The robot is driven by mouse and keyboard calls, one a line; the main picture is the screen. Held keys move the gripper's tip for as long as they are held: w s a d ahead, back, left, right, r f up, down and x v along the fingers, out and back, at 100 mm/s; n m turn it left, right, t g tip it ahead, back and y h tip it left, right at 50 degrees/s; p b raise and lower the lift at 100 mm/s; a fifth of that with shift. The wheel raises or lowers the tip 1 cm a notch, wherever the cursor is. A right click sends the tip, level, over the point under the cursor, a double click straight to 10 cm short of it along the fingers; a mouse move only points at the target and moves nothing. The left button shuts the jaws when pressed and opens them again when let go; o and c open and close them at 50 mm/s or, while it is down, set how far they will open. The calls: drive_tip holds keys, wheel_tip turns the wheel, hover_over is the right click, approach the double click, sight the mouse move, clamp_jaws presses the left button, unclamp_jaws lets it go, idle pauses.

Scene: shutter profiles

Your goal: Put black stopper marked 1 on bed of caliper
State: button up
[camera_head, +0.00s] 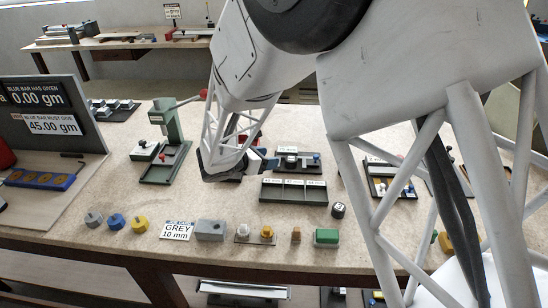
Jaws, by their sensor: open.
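A small black block with a white mark on its top (338,210) stands on the table right of the green tray; it looks like the stopper, but the mark is too small to read. A dark device with a pale bar and a blue knob (299,163) lies behind the green tray; it may be the caliper, though I cannot tell surely. My gripper (262,160) is open, above the table just left of that device and apart from the black block. My wrist hides part of the gripper and the things behind it.
A three-part green tray (294,192) lies in front of the device. A green press (171,140) stands at left. Coloured weights, a "GREY 10 mm" card (177,231) and small blocks line the front edge. My arm hides much of the right side.

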drive_tip(key=shift+s+a+r, duration=0.15)
drive_tip(key=shift+s+a, duration=0.15)
idle(0.7)
drive_tip(key=s+d+r+m+g+y, duration=0.1)
drive_tip(key=s+d+r+m+g, duration=0.1)
drive_tip(key=s+d+r+m, duration=0.4)
drive_tip(key=s+d+r+m+g+y, duration=0.1)
drive_tip(key=s+d+r+m+g, duration=0.15)
drive_tip(key=d, duration=0.55)
drive_tip(key=s+d+r+m+g+y, duration=0.1)
drive_tip(key=s+d+r+m+g, duration=0.25)
drive_tip(key=s+d, duration=0.3)
drive_tip(key=s+d+r+m+y, duration=0.2)
drive_tip(key=s+d+m+y, duration=0.1)
drive_tip(key=s+m, duration=0.4)
drive_tip(key=s+d+r+m+t+y, duration=0.1)
drive_tip(key=s+d+r+m+y, duration=0.2)
drive_tip(key=s+m, duration=0.4)
drive_tip(key=s+y, duration=0.1)
drive_tip(key=s, duration=0.5)
drive_tip(key=shift+d+t, duration=0.3)
drive_tip(key=shift+w, duration=0.1)
